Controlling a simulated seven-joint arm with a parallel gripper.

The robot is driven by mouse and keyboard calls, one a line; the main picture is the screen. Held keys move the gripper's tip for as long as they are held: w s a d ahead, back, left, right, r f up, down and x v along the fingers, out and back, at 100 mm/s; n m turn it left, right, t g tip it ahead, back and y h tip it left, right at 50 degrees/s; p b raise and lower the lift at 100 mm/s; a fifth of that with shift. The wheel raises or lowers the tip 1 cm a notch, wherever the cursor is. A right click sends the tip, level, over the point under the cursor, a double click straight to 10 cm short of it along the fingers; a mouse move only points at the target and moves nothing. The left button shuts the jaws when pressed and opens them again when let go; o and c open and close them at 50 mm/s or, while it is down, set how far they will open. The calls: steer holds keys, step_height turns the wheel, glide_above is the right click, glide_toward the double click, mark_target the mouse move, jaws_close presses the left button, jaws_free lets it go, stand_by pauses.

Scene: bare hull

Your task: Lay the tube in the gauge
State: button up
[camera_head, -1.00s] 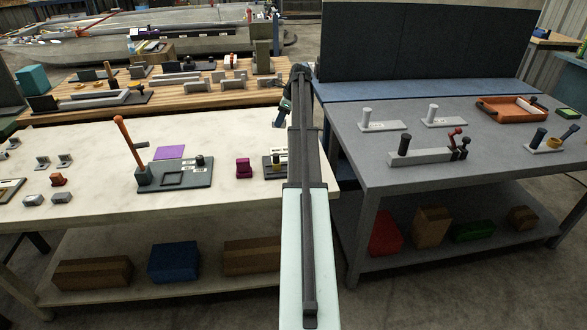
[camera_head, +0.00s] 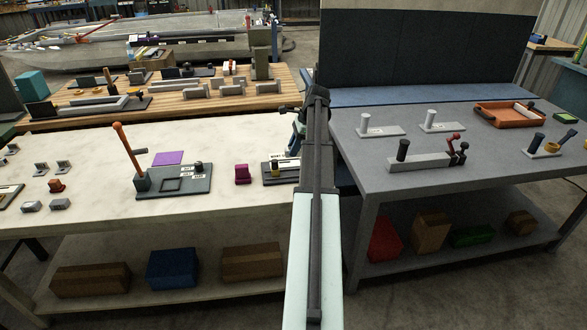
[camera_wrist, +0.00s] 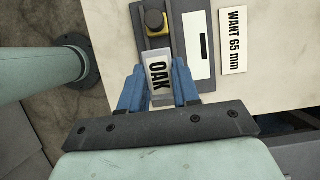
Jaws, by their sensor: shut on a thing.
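In the wrist view my gripper (camera_wrist: 160,70), with blue fingers, is shut on a pale piece labelled OAK (camera_wrist: 158,80). I cannot tell from its visible face whether this is the tube. The held piece overlaps a dark plate (camera_wrist: 137,22), which I take for the gauge. The plate carries a yellow-and-black knob (camera_wrist: 155,20) and a pale panel (camera_wrist: 198,45) with a black slot. I cannot tell whether the piece touches the plate. In the head view the gauge (camera_head: 269,174) is at the cream table's right edge; my arm hides most of the gripper.
A card reading WANT 65 mm (camera_wrist: 234,40) lies beside the gauge. A magenta block (camera_head: 242,174) and a dark fixture with an orange lever (camera_head: 128,148) stand to its left. The grey table (camera_head: 395,190) is at the right, beyond a gap.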

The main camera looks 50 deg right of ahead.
step_height(320, 180, down, 8)
steer(key=shift+f, duration=0.1)
stand_by(0.4)
steer(key=shift+f, duration=0.1)
steer(key=o, duration=1)
steer(key=shift+o, duration=0.3)
steer(key=v, duration=1.2)
